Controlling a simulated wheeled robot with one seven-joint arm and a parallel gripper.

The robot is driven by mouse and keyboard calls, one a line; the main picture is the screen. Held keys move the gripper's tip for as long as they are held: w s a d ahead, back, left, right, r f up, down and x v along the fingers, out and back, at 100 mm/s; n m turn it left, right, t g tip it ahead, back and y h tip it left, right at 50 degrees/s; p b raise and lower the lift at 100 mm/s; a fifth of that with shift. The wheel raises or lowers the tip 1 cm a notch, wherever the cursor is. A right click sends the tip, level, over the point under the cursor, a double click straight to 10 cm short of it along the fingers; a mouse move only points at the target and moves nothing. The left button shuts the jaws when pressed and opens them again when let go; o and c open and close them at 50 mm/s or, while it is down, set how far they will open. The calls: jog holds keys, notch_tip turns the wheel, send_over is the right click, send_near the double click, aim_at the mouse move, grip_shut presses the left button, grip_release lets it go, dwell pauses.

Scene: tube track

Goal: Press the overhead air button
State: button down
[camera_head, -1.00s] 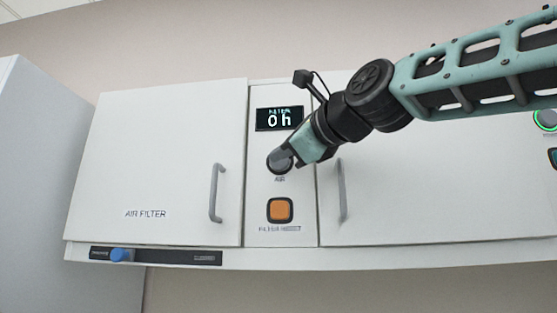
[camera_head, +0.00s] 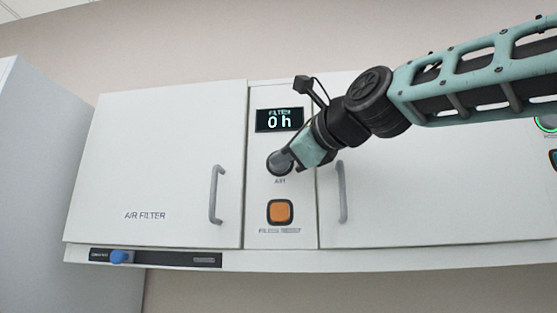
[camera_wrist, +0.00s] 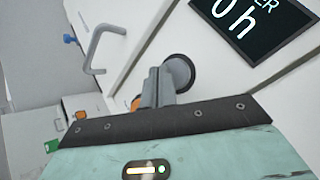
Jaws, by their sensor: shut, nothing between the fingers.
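The round dark air button (camera_head: 279,163) is on the white panel between two cabinet doors, below the display and above the orange square button. My gripper (camera_head: 284,160) is shut and empty, with its fingertips at the button and partly covering it in the head view. In the wrist view the button (camera_wrist: 180,72) shows as a dark disc just beyond the closed fingertips (camera_wrist: 160,80). I cannot tell for certain whether the fingertips touch it.
The display (camera_head: 280,119) above reads 0 h. An orange filter reset button (camera_head: 280,211) sits below. Door handles stick out at the left (camera_head: 216,194) and right (camera_head: 342,191). A blue slider knob (camera_head: 120,257) is on the strip under the left door.

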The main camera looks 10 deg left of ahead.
jog(key=shift+w, duration=0.5)
dwell(0.8)
jog(key=shift+s, duration=0.95)
jog(key=s+p, duration=0.2)
jog(key=s, duration=0.4)
jog(key=shift+d, duration=0.2)
dwell(0.4)
